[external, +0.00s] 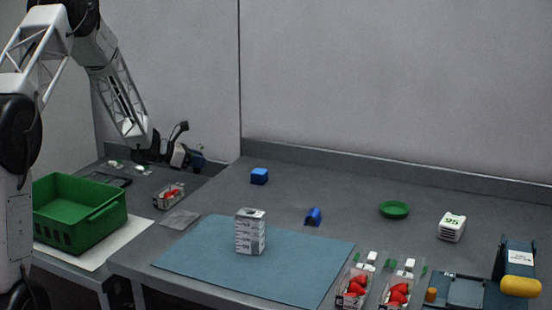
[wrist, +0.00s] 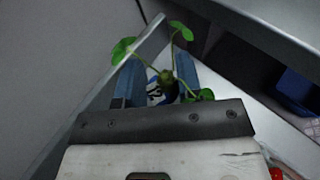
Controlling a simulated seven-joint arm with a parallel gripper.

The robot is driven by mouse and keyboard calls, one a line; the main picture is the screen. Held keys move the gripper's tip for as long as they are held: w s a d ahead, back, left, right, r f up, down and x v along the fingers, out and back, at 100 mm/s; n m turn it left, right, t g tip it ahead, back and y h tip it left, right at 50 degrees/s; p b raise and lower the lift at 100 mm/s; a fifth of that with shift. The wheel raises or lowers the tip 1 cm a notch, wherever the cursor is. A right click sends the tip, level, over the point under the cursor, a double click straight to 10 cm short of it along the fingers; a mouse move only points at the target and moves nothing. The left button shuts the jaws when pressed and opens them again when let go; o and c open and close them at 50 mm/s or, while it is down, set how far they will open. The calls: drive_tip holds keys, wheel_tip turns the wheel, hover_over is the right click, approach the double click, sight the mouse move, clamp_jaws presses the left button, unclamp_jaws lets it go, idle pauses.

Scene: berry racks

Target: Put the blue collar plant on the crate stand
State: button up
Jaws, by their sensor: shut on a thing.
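The plant (wrist: 167,77) shows in the wrist view with thin green stems and several round leaves. My gripper (wrist: 158,88) is shut on it, with one blue finger on each side. A blue and white patch shows low between the fingers; I cannot make out the whole collar. In the external view my gripper (external: 194,158) is above the far left side table, near the wall, and the plant is too small and dark to tell there. A green crate (external: 105,212) stands on a pale sheet at the left; I cannot tell which surface is the crate stand.
A strawberry punnet (external: 170,196) and a grey pad (external: 181,220) lie below my gripper.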

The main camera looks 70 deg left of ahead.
sight(195, 173)
drive_tip(key=shift+f, duration=1.85)
drive_tip(key=shift+f, duration=0.15)
drive_tip(key=o, duration=0.9)
drive_tip(key=shift+v, duration=0.95)
drive_tip(key=v, duration=1)
